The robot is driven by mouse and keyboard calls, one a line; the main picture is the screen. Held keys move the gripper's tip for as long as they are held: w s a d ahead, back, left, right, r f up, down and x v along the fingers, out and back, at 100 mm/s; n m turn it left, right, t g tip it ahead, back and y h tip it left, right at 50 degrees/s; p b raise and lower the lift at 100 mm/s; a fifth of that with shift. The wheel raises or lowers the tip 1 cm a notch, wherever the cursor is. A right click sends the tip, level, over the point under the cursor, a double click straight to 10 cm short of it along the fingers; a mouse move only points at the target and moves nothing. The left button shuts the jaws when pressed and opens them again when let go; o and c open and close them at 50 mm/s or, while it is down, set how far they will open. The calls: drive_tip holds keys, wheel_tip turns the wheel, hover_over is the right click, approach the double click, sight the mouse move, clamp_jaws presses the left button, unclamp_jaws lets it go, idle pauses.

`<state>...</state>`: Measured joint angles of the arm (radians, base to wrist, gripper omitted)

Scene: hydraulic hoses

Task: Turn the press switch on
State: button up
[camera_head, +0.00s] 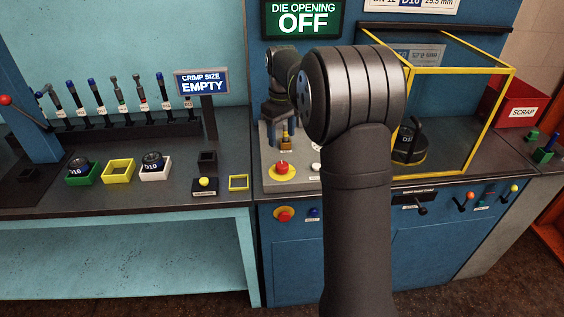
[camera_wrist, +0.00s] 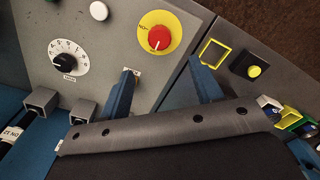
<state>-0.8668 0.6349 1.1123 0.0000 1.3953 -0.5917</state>
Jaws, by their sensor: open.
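A red rotary knob on a round yellow plate, which looks like the press switch (camera_wrist: 158,38), sits on the grey panel in the wrist view. It also shows in the head view (camera_head: 282,168) below my wrist. A small label on the plate is too small to read. My gripper (camera_wrist: 161,70) is open and empty, its two blue fingers apart. In the wrist view the fingertips lie just below the knob, one on each side, and look apart from it. The display sign (camera_head: 302,18) reads "DIE OPENING OFF".
A black dial (camera_wrist: 66,63) and a white button (camera_wrist: 99,11) share the panel. A yellow-framed guard (camera_head: 440,110) stands to the right of the arm. A sign (camera_head: 202,82) reads "CRIMP SIZE EMPTY". Left, the bench holds several hoses and die trays (camera_head: 118,170).

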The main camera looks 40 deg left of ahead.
sight(282, 164)
wheel_tip(282, 164, down, 11)
idle(0.3)
drive_tip(key=c, duration=1)
